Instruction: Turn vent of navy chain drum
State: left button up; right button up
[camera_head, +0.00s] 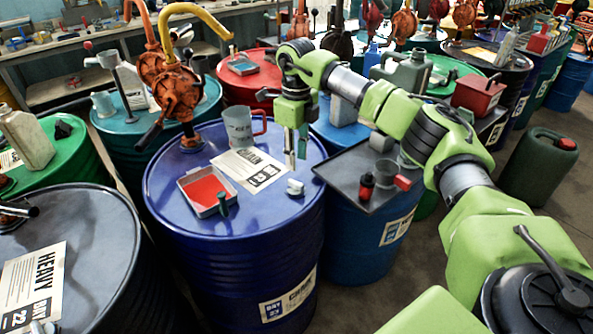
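The navy drum (225,262) stands in the middle of the head view, its front label reading like "CHAIN". A small pale vent fitting (295,187) sits on its lid near the right rim. My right gripper (296,162) points down just above and behind this fitting in the picture. Two metal fingers show apart with nothing between them; the gripper looks open and clear of the fitting. My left gripper is not in view.
The drum lid also holds a red-lined tray (203,191), a paper sheet (249,168), a grey jug (239,126) and an orange hand pump (176,90). A dark tray (345,173) with small containers lies right of the gripper. Other drums crowd around.

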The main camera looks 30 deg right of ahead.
notch_tip(320, 180, up, 4)
jog(key=shift+r, duration=0.1)
dwell(0.7)
